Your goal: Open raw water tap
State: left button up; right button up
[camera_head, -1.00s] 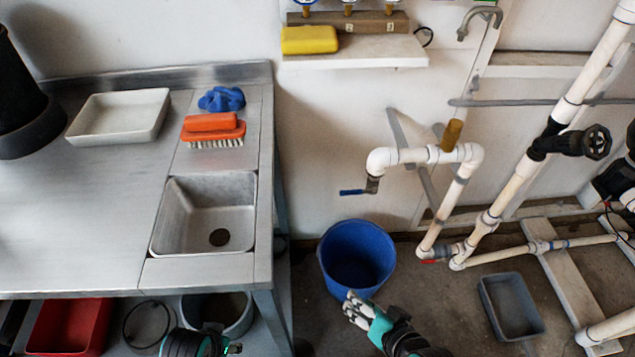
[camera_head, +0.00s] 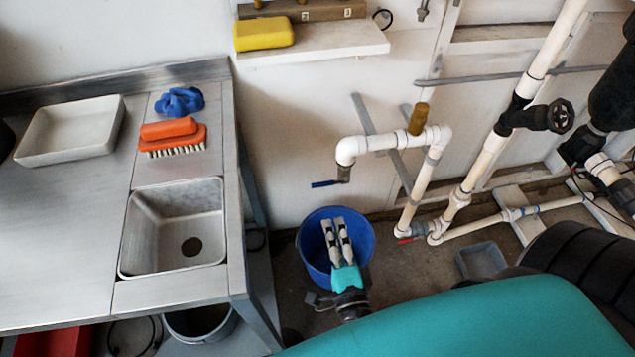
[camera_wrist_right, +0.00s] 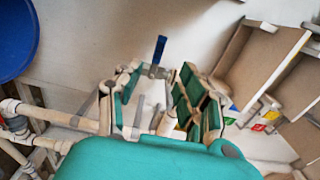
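The tap with a blue lever (camera_head: 325,184) hangs from the end of the white pipe (camera_head: 380,143), above the blue bucket (camera_head: 310,270). The lever points left in the head view. My right gripper (camera_head: 333,223) is below the tap, in front of the bucket's opening, with its fingers pointing up toward the lever. In the right wrist view my gripper (camera_wrist_right: 157,85) is open, with a gap between its pads. The blue lever (camera_wrist_right: 159,49) shows beyond the fingertips, roughly in line with the gap. I see no contact. My left gripper is out of view.
A metal sink bench (camera_head: 60,215) stands left with brush (camera_head: 172,138), blue cloth (camera_head: 180,101) and white tray (camera_head: 75,130). A small red-handled valve (camera_head: 407,240) sits low on the pipe. A black handwheel valve (camera_head: 560,116) is right. My teal arm covers the lower right.

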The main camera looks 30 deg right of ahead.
aim_at(320, 186)
jog(key=x, duration=1.3)
jog(key=shift+w, duration=0.25)
jog(key=shift+c, duration=0.3)
grip_shut()
jog(key=shift+f, duration=0.2)
